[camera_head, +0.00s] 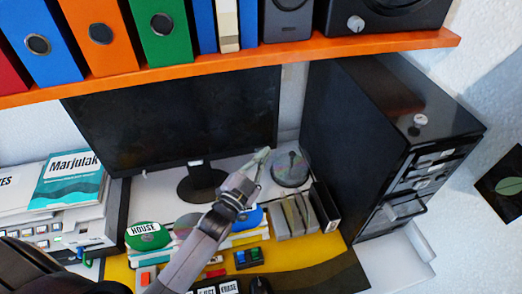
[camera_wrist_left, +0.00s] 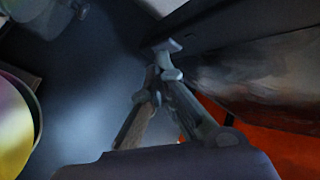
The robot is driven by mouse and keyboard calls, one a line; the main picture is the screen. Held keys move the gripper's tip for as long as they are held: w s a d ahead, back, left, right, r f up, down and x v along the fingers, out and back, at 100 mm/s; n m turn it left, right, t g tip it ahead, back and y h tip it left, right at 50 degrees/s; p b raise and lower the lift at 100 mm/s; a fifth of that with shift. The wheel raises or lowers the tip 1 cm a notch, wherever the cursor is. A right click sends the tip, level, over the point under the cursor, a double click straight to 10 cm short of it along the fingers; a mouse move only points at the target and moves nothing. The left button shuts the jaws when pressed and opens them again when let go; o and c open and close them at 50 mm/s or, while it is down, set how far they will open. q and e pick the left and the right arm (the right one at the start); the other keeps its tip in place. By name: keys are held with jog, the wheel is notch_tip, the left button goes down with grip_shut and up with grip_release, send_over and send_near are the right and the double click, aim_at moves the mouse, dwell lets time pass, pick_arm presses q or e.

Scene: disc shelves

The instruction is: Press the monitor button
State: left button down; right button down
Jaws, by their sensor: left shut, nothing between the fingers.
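The monitor (camera_head: 175,115) stands on the desk under the orange shelf, with a dark screen. Its lower edge runs down the upper right of the left wrist view (camera_wrist_left: 225,25). My left gripper (camera_head: 264,154) is shut and empty, its fingertips close to the monitor's lower right corner. In the left wrist view its fingers (camera_wrist_left: 164,58) meet near the dark bezel; I cannot tell whether they touch it. I cannot make out the monitor button; it is too small or hidden. My right gripper is not in view.
A disc spindle (camera_head: 291,168) stands just right of my left gripper. A black tower (camera_head: 345,135) stands further right. The orange shelf (camera_head: 240,67) with binders hangs above.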

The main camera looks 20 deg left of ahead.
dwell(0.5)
pick_arm(q)
jog(key=shift+s+d+p, duration=0.35)
jog(key=shift+s+d, duration=0.05)
jog(key=shift+s, duration=0.25)
jog(key=s+d, duration=0.1)
jog(key=s, duration=0.1)
jog(key=s+d+p, duration=0.1)
jog(key=s, duration=0.1)
jog(key=shift+d, duration=0.4)
dwell(0.6)
